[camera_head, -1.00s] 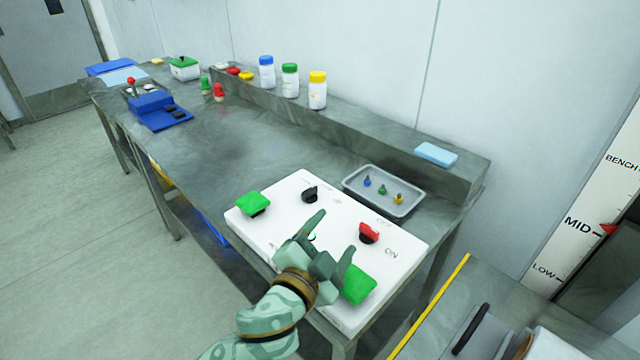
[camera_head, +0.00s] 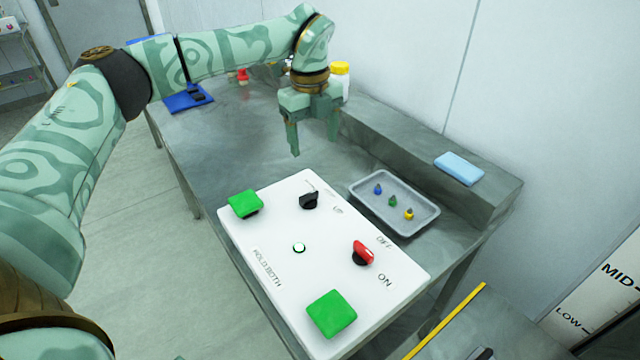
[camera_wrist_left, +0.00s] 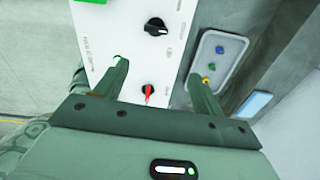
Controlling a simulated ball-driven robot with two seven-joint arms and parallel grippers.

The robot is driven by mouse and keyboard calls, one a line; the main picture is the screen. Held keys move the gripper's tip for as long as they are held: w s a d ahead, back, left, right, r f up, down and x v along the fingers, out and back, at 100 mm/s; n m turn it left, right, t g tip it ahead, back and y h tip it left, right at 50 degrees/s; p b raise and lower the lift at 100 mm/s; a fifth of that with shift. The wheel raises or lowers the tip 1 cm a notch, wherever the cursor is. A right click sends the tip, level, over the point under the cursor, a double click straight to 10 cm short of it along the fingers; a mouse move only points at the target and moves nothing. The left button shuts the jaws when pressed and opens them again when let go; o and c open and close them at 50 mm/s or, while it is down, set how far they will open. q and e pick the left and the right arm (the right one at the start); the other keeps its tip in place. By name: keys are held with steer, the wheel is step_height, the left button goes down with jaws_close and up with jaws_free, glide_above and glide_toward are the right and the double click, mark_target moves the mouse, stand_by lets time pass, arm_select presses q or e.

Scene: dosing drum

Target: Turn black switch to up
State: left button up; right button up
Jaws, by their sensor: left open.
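The black switch (camera_head: 309,200) is a round knob with a raised grip on the white panel (camera_head: 285,285), near its far edge, with an "UP" label beside it. It also shows in the left wrist view (camera_wrist_left: 156,27), with a white mark on it. I cannot tell exactly which label it points to. My left gripper (camera_head: 314,146) is open and empty, raised beyond the panel's far edge with fingers pointing down, apart from the switch. In the left wrist view its fingers (camera_wrist_left: 157,72) are spread, with nothing between them. My right gripper is not in view.
The panel also bears a red switch (camera_head: 362,253), a green button (camera_head: 245,203) at far left, another green button (camera_head: 331,313) in front and a small round light (camera_head: 299,248). A grey tray (camera_head: 432,222) with small coloured pieces stands right. A yellow-lidded jar (camera_head: 340,80) is behind the gripper.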

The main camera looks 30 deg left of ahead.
arm_select(q)
steer(key=a, duration=0.2)
steer(key=n+b, duration=0.1)
steer(key=b, duration=0.4)
glide_toward(309, 194)
step_height(309, 194, down, 9)
steer(key=shift+w+r, duration=0.1)
steer(key=shift+d, duration=0.1)
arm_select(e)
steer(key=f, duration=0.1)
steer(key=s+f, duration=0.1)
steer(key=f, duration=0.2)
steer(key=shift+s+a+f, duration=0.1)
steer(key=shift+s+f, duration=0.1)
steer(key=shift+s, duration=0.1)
arm_select(q)
steer(key=c, duration=1)
steer(key=shift+p, duration=0.35)
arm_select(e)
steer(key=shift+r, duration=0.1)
